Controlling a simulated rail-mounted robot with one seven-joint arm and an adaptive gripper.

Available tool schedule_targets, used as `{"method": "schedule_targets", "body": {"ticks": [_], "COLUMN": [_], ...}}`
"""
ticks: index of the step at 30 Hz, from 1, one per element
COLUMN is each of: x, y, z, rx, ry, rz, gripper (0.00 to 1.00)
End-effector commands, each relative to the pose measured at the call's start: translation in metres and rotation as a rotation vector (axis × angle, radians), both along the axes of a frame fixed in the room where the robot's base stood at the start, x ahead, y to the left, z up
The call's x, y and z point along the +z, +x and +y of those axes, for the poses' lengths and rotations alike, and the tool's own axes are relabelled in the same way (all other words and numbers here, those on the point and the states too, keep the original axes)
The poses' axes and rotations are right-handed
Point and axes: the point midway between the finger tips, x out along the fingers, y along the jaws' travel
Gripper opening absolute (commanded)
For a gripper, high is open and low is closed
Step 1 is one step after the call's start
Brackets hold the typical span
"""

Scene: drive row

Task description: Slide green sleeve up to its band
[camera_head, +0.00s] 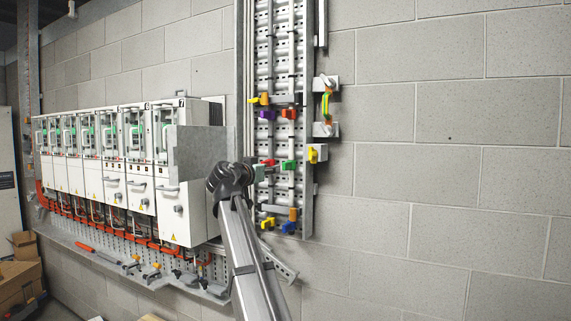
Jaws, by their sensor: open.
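A small green sleeve (288,165) sits on the right of two upright rods on the slotted metal rack, at about mid-height. A red piece (270,162) is beside it on the left. I cannot tell which mark is the green sleeve's band. My gripper (231,178) appears as the dark end of my arm, left of the sleeve and apart from it in the picture. It is open; its fingertips are not clear, and I see nothing held.
A yellow-green handle (325,104) and a yellow-marked block (317,153) stick out at the rack's right. A row of white drive cabinets (180,207) fills the left, above a grey ledge. The block wall at right is bare.

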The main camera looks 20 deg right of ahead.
Motion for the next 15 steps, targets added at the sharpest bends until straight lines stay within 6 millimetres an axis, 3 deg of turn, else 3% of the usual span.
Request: {"method": "schedule_targets", "body": {"ticks": [15], "x": [0.003], "y": [0.060], "z": [-0.076], "rx": [-0.001], "ry": [0.001], "rz": [0.002], "gripper": [0.42]}}
